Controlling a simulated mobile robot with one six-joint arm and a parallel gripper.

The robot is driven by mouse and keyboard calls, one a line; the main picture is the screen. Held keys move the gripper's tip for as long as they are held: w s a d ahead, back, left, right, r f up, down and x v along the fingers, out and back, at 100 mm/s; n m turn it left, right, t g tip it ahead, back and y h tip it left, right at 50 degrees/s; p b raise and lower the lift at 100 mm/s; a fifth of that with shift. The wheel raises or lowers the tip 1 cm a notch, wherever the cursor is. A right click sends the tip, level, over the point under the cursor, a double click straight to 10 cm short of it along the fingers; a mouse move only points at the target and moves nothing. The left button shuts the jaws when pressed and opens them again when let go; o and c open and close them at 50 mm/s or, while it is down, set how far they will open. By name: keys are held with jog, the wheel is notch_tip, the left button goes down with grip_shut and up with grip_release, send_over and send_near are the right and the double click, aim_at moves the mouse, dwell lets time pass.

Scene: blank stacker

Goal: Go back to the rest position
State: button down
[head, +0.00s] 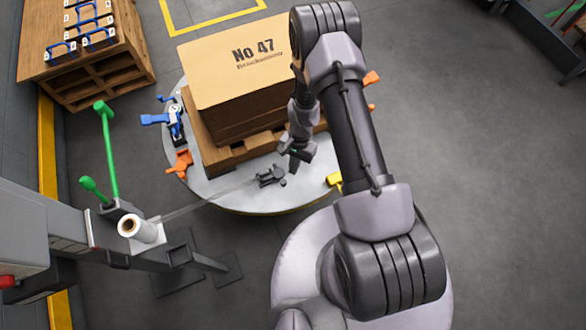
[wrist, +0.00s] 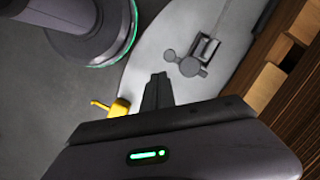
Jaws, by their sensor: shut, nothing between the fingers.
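My gripper (wrist: 158,92) is shut and empty in the wrist view, its dark fingers together over the pale round turntable (wrist: 150,65). In the head view my gripper (head: 284,171) hangs over the front part of the turntable (head: 225,198), in front of the wooden pallet (head: 240,162). A large cardboard box marked "No 47" (head: 228,75) stands on the pallet. A small dark clamp-like fitting (head: 270,176) lies on the turntable just left of my gripper. It also shows in the wrist view (wrist: 190,66).
A yellow fitting (head: 334,180) sits at the turntable's right front edge. Blue (head: 155,119) and orange (head: 180,165) fittings stand at its left. A post with green handles (head: 107,150) and a white roll (head: 140,228) stands front left. The floor at right is clear.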

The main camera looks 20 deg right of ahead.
jog(key=p+v, duration=0.1)
jog(key=v, duration=0.3)
jog(key=shift+s+d+r+p, duration=0.1)
jog(key=shift+d+r+p, duration=0.2)
jog(key=shift+p, duration=0.1)
